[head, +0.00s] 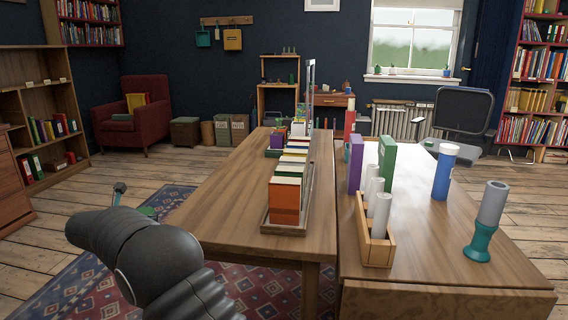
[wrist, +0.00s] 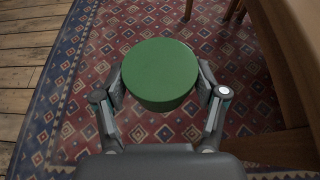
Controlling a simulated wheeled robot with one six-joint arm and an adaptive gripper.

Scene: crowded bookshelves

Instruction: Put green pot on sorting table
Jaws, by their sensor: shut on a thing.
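The green pot (wrist: 160,72) shows in the wrist view as a round, flat green face with a short side below it. My gripper (wrist: 160,88) is shut on it, with one finger on each side, and holds it over the patterned rug. In the head view my arm hides most of the gripper, and only a small green patch (head: 148,212) shows behind it. A wooden table (head: 220,190) with a row of books stands right of my arm. A second wooden table (head: 440,255) adjoins it. I cannot tell which is the sorting table.
A book row (head: 286,198) runs along the first table's right side; its left side is bare. The second table holds a wooden box of white rolls (head: 378,250), a blue cylinder (head: 444,172) and a grey-and-teal object (head: 485,222). A table edge (wrist: 285,70) is right of the pot.

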